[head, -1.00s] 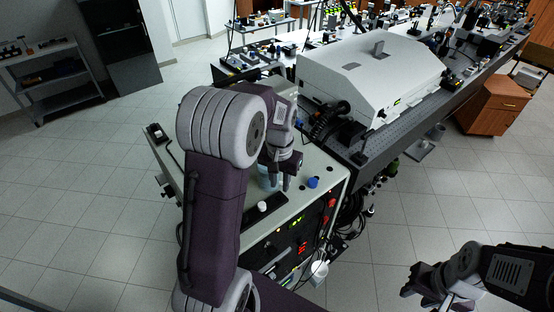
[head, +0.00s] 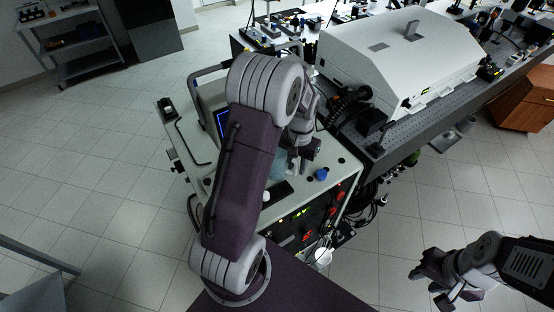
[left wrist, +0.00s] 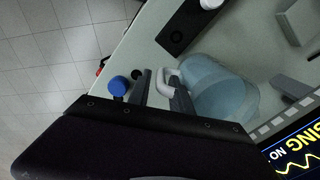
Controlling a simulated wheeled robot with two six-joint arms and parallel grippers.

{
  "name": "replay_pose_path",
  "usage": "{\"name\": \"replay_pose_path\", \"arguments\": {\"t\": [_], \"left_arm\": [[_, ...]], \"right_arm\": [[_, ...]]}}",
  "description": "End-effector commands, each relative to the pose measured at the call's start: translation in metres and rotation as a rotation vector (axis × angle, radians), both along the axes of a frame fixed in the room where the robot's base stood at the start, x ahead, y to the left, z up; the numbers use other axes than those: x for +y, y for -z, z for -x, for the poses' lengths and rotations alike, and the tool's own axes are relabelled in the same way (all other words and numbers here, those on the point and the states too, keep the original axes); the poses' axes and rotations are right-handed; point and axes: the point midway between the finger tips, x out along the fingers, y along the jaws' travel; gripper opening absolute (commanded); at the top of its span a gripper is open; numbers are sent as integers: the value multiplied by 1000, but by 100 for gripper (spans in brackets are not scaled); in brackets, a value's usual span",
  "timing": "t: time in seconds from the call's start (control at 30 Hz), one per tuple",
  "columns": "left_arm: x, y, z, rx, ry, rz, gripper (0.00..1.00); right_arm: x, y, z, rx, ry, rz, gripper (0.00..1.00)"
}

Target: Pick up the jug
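The jug (left wrist: 225,95) is translucent pale blue with a white handle (left wrist: 168,82). It stands on the grey top of an instrument cabinet (head: 188,128). In the head view the jug (head: 279,165) is mostly hidden behind my left arm and gripper. My left gripper (head: 298,160) is low over the cabinet top, right beside the jug. In the left wrist view its fingers (left wrist: 160,90) are apart, with the white handle between them; I cannot tell whether they touch it. My right gripper (head: 432,285) is at lower right over the floor, empty, its fingers apart.
A blue knob (head: 321,174) stands close to my left gripper. A dark block with a white knob (left wrist: 178,32) lies near the jug. A monitor (head: 222,122) is behind my left arm. A white laser housing (head: 390,60) sits on the optical table behind.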

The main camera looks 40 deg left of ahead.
Motion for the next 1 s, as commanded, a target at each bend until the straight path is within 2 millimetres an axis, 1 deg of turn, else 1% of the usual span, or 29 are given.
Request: {"name": "replay_pose_path", "arguments": {"t": [0.1, 0.23, 0.43, 0.47, 0.5, 0.53, 1.0], "left_arm": [[0, 21, 1, 6, 0, 1, 25], [0, 33, 1, 1, 0, 0, 25], [0, 35, 0, 0, 0, 0, 25], [0, 35, 0, 0, 0, 0, 20], [0, 35, 0, 0, 0, 0, 9], [0, 35, 0, 0, 0, 0, 0], [0, 34, 0, -1, 0, 0, 0]], "right_arm": [[0, -6, 0, 0, 0, 0, 36], [0, -7, 0, 0, 0, 0, 36], [0, -7, 0, 0, 0, 0, 36], [0, -7, 0, 0, 0, 0, 36], [0, -7, 0, 0, 0, 0, 36], [0, -7, 0, 0, 0, 0, 36], [0, -7, 0, 0, 0, 0, 36]]}}
